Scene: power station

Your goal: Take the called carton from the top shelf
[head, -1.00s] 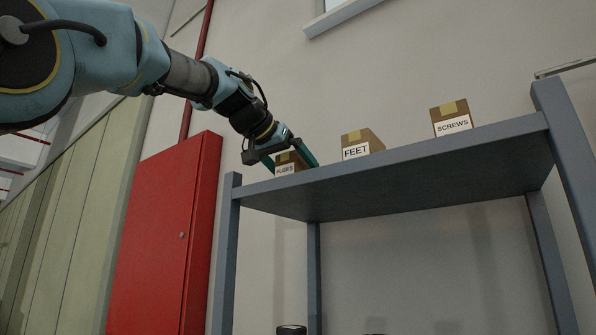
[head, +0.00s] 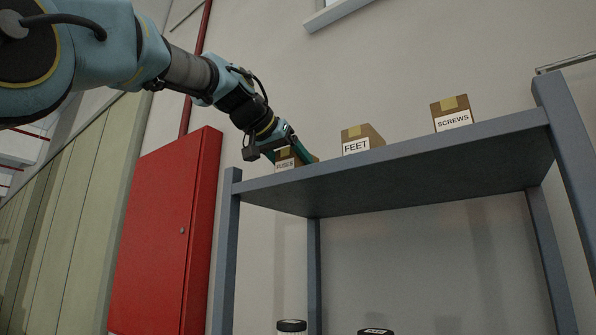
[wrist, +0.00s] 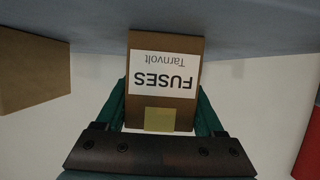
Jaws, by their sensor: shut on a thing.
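The brown FUSES carton (head: 285,163) stands at the left end of the grey top shelf (head: 400,165). It fills the middle of the wrist view (wrist: 165,110), upside down, with a white label reading "FUSES Tarnvolt" and yellow tape. My gripper (head: 293,156) is shut on it, one green finger on each side in the wrist view. The FEET carton (head: 360,140) stands to its right. The SCREWS carton (head: 452,113) stands further right. I cannot tell whether the FUSES carton is clear of the shelf.
A red cabinet (head: 165,235) stands left of the shelf. Grey shelf posts (head: 565,190) rise at the sides. Dark-lidded containers (head: 291,326) show below the shelf. There are bare gaps between the cartons.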

